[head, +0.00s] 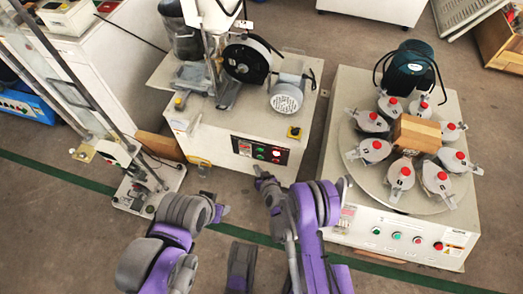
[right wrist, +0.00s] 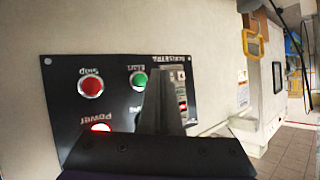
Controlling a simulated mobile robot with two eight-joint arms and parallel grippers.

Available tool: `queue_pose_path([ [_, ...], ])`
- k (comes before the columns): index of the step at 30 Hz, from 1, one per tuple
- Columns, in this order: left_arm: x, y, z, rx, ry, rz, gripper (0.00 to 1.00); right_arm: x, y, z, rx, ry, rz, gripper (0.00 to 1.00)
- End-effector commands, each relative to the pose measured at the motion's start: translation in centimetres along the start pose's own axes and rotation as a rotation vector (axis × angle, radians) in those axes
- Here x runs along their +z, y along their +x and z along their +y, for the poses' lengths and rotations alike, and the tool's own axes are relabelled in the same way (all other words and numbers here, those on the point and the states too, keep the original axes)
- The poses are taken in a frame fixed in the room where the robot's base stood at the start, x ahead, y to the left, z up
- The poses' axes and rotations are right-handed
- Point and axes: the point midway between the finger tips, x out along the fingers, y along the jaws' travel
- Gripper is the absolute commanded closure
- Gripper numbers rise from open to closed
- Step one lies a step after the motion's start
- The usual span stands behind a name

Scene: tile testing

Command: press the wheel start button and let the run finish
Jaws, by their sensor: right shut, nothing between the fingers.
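The machine with the wheel (head: 247,60) has a black control panel (head: 262,152) on its front. In the right wrist view the panel (right wrist: 60,110) appears upside down, with a green Start button (right wrist: 138,79), a red Stop button (right wrist: 90,86) and a lit red Power button (right wrist: 101,128). A counter display (right wrist: 181,88) is partly covered by my finger. My right gripper (head: 262,178) is shut and empty, just in front of the panel; its fingertip (right wrist: 167,75) shows beside the Start button. I cannot tell whether it touches. My left gripper (head: 221,210) is low left; its jaw state is unclear.
A second machine (head: 337,130) stands at the right with a round table of several red-knobbed clamps, a wooden block (head: 416,134) and its own button row. A tall clear-sided stand (head: 85,85) is at the left. Bare floor with a green line lies in front.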

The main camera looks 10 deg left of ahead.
Motion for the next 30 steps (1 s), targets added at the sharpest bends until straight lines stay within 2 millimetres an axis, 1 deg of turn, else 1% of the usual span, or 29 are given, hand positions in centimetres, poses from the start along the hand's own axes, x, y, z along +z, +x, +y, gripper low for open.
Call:
queue_pose_path([
  [1, 0.10, 0.32, 0.00, 0.000, 0.000, 0.000, 0.50, -0.05, 0.39, 0.11, 0.001, 0.000, 0.000, 1.00],
  [6, 0.16, 0.51, 0.00, 0.000, 0.000, 0.000, 0.50, -0.40, 0.88, 0.22, 0.002, 0.001, 0.000, 1.00],
  [30, 0.15, 0.50, 0.00, 0.000, 0.000, 0.000, 0.50, -0.47, 0.92, 0.23, 0.002, 0.001, 0.000, 1.00],
])
